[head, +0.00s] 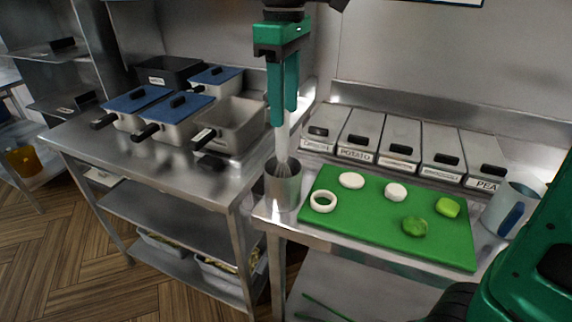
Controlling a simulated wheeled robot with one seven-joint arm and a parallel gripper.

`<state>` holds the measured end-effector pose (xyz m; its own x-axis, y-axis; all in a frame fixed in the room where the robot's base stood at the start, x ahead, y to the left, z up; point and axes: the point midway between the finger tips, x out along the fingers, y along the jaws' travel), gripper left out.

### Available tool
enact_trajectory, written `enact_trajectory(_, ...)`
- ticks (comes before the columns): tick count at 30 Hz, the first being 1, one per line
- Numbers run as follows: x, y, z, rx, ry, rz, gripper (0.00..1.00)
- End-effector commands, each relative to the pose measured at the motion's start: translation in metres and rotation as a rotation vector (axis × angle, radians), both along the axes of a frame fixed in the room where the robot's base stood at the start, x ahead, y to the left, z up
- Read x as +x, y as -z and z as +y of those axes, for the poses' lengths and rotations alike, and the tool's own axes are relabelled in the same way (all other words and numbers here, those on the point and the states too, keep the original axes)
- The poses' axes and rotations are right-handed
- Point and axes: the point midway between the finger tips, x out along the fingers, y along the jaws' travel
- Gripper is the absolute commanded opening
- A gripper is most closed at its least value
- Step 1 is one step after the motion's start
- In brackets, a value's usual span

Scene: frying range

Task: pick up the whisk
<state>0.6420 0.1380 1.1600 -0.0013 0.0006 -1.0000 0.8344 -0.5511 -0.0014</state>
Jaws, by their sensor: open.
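The whisk (282,148) stands upright in a metal cup (284,192), with a pale handle on top and its wire end down in the cup. The cup stands at the left front corner of the right-hand counter, beside the green board. My gripper (284,116) is above the cup, pointing down, with its two green fingers apart. The top of the whisk handle shows at the fingertips, seemingly between them; contact cannot be told. The lower wires are hidden inside the cup.
A green cutting board (345,224) holds several white and green food pieces. Labelled lidded bins (400,135) line the back. A light cup (510,207) stands at the right. Left, a steel table (110,150) carries several pans, some blue-lidded (180,112).

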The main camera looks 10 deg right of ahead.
Motion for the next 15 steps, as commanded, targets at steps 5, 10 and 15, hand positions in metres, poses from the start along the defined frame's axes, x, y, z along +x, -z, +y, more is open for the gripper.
enact_trajectory(5,0.0,0.026,0.0,-0.001,-0.001,0.002,0.43)
enact_trajectory(10,0.0,0.038,0.0,0.0,-0.001,0.0,0.43)
enact_trajectory(15,0.003,0.054,0.002,-0.002,-0.001,0.002,0.43)
